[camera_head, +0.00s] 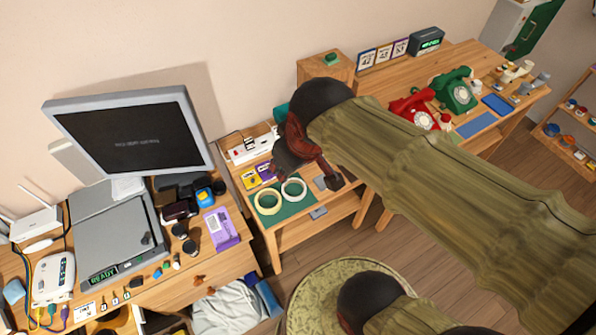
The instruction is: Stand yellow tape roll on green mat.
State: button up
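A pale yellow tape roll (268,213) is at the left part of the green mat (291,210) on the small wooden table. It looks like it lies flat, with its round hole facing up. A white tape roll (294,198) is just right of it, also on the mat. My gripper (325,178) is at the end of my dark red arm links, to the right of both rolls and apart from them. Its fingers are small and dark here, so I cannot tell whether they are open. Part of the table behind is hidden by my arm.
Yellow (250,180) and purple (266,171) cards lie behind the rolls. A grey block (318,212) sits by the mat's front right. A desk with a monitor (130,135) stands left. Red (411,110) and green (455,92) dial phones stand on the right table.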

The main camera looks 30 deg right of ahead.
jog(key=s, duration=0.1)
jog(key=s+r+m, duration=0.1)
jog(key=s, duration=0.1)
jog(key=s+r+m, duration=0.1)
jog(key=shift+s+a+t, duration=0.15)
jog(key=shift+a+t, duration=0.1)
jog(key=shift+t, duration=0.15)
jog(key=shift+f, duration=0.1)
